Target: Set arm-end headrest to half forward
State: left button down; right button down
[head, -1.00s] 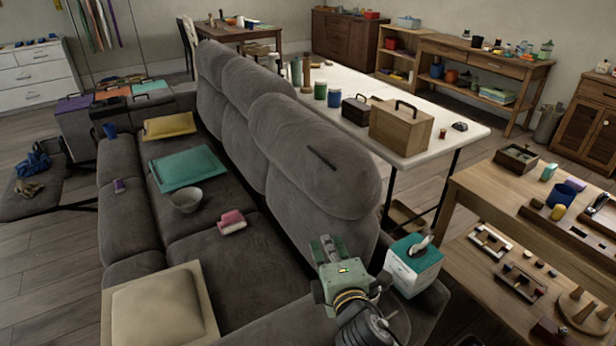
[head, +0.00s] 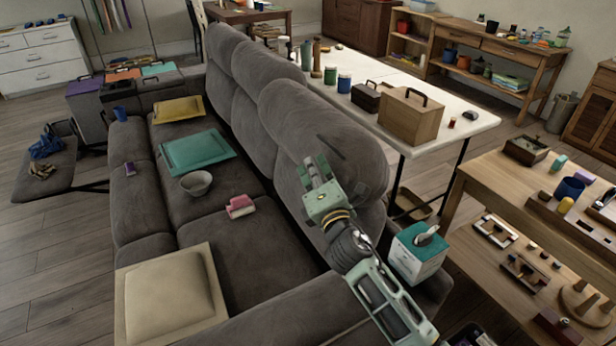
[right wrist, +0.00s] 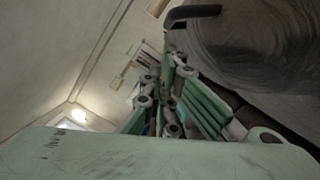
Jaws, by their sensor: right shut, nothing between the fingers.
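The arm-end headrest (head: 300,115) is the rounded grey top of the nearest sofa back section, with a dark bar-like handle (head: 331,147) on its face. My right gripper (head: 314,166) is in front of this headrest, just below and left of the handle; contact cannot be told. It is shut and empty. In the right wrist view, the fingers (right wrist: 170,75) point up the picture, with the dark bent handle (right wrist: 190,14) just beyond them and the grey headrest (right wrist: 255,45) at the upper right. My left gripper is not in view.
A tissue box (head: 418,252) stands on the near sofa arm, right of my right arm. A beige cushioned tray (head: 170,295), a pink item (head: 240,206) and a bowl (head: 196,183) lie on the sofa. A white table (head: 470,128) stands behind its back.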

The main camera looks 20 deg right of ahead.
jog(key=shift+d+r, duration=0.45)
jog(key=shift+d, duration=0.25)
jog(key=shift+m, duration=0.8)
jog(key=d+r+p, duration=0.1)
jog(key=p, duration=0.1)
jog(key=d+r+p, duration=0.2)
jog(key=shift+w, duration=0.35)
jog(key=d+p, duration=0.1)
jog(key=d+r+m+p, duration=0.1)
jog(key=d, duration=0.1)
jog(key=d+m+p, duration=0.1)
jog(key=shift+w+d+r+g+p, duration=0.15)
jog(key=shift+w+r+g+p, duration=0.15)
jog(key=shift+w+g+p, duration=0.1)
jog(key=shift+w+d+m, duration=0.1)
jog(key=shift+d+m, duration=0.3)
jog(key=shift+d, duration=0.1)
jog(key=shift+f, duration=0.1)
